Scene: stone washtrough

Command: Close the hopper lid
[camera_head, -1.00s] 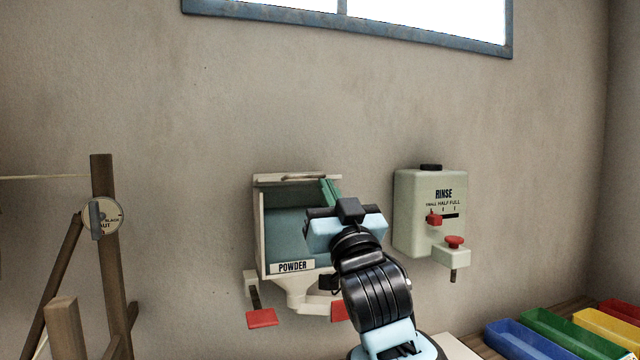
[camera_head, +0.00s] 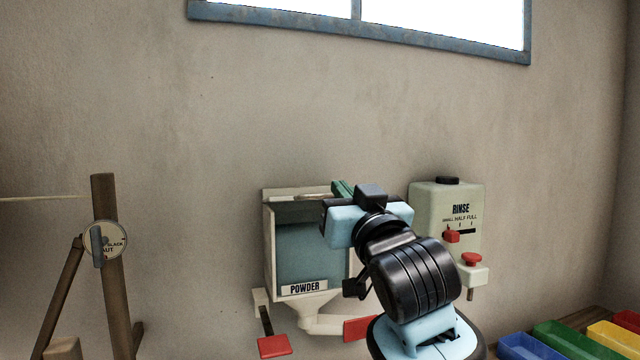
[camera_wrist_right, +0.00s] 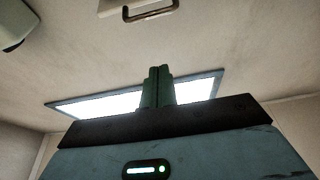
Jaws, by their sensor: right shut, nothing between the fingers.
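The cream hopper (camera_head: 269,255) labelled POWDER hangs on the wall in the head view, its front open onto a blue-green inside. Its lid (camera_head: 285,192) shows almost edge-on along the top, with a bar handle. The handle (camera_wrist_right: 150,12) also shows at the top of the right wrist view, apart from my fingers. My right gripper (camera_head: 344,189) is shut and empty, its green fingers at the hopper's top right corner. Whether they touch the lid I cannot tell. My right wrist hides part of the hopper's right side. My left gripper is not in view.
A pale RINSE dispenser (camera_head: 425,205) with red controls is on the wall to the right, close behind my right arm. Red paddles (camera_head: 274,346) sit below the hopper. A wooden frame (camera_head: 106,270) stands left. Coloured bins (camera_head: 565,338) lie lower right.

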